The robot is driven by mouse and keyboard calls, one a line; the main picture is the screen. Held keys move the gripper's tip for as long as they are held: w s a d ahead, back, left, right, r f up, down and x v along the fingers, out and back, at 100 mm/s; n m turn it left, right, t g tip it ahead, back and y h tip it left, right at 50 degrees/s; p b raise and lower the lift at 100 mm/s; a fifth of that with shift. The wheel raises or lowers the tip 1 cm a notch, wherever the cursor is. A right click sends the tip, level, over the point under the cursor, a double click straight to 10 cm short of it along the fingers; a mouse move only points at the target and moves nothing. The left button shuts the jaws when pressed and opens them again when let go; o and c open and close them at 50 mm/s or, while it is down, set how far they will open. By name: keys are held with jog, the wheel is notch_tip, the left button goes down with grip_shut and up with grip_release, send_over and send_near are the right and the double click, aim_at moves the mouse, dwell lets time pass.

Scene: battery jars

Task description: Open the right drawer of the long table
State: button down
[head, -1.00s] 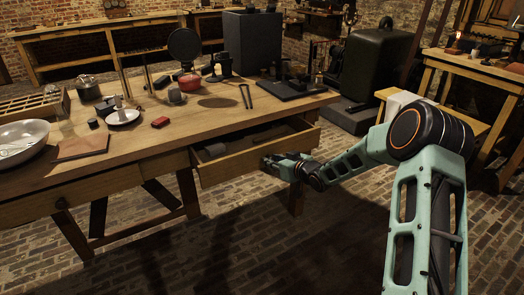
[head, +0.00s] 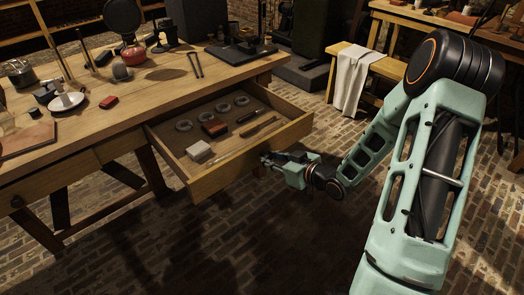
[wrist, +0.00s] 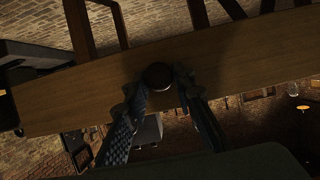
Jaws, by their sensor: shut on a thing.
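The long wooden table (head: 110,85) fills the left of the head view. Its right drawer (head: 246,162) is pulled well out, and its contents show. My gripper (head: 268,160) is at the drawer's front face. In the wrist view the dark round knob (wrist: 158,76) sits between the two fingers of my gripper (wrist: 160,92), which are closed about it. The knob is hidden by the gripper in the head view. The left drawer (head: 45,190) of the table is shut, with a dark knob on its front.
Inside the open drawer lie several grey rings (head: 222,107), a brown block (head: 214,128), a pale block (head: 199,150) and thin tools. A bench with a white cloth (head: 355,80) stands at the back right. Brick floor (head: 330,235) in front is clear.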

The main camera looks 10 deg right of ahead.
jog(key=shift+s+d, duration=0.2)
jog(key=shift+s, duration=0.1)
jog(key=c, duration=1.6)
grip_release()
jog(key=v, duration=1.2)
jog(key=shift+d+f, duration=0.1)
